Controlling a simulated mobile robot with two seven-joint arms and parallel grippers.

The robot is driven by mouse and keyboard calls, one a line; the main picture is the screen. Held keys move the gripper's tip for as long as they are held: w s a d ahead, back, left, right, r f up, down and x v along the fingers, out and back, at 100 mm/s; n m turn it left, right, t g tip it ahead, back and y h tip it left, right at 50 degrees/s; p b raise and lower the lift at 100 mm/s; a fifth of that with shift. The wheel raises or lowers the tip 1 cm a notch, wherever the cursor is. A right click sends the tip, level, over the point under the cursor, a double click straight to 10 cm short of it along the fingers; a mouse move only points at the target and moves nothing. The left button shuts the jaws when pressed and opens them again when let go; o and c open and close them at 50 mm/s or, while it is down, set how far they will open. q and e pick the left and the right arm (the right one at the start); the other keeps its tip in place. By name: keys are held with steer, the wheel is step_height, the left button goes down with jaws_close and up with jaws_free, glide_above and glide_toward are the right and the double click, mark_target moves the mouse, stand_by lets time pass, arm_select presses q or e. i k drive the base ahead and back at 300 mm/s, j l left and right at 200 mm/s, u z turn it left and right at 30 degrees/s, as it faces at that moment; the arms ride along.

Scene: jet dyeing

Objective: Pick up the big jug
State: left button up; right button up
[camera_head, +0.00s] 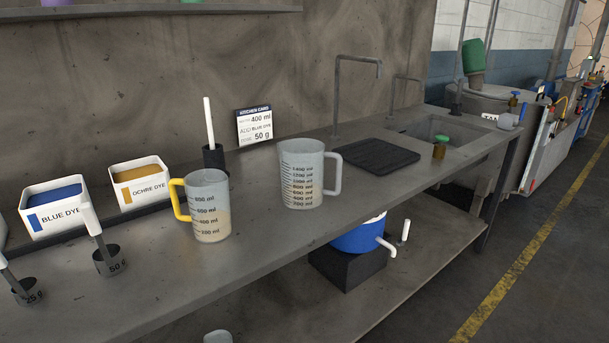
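The big jug (300,178) stands upright on the grey counter, right of the middle of its length. It is translucent grey-white, with a pale handle on its right side and dark volume marks up to the higher hundreds and above. A smaller jug (208,212) with a yellow handle on its left stands to its left, apart from it. Neither of my grippers shows in the head view, and nothing touches the big jug.
The counter (260,245) is bare in front of the jugs. A blue dye box (55,208), an ochre dye box (140,183) and scoops (110,260) are left. A black mat (378,157), sink (430,130) and tap (357,60) are right. A blue container (358,238) sits below.

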mark_target(302, 161)
steer(key=i+l+z, duration=0.1)
steer(key=l, duration=0.25)
steer(key=i+l+z, duration=0.1)
steer(key=i+l, duration=0.2)
steer(key=i+l+z, duration=0.1)
steer(key=l, duration=0.3)
steer(key=i, duration=0.1)
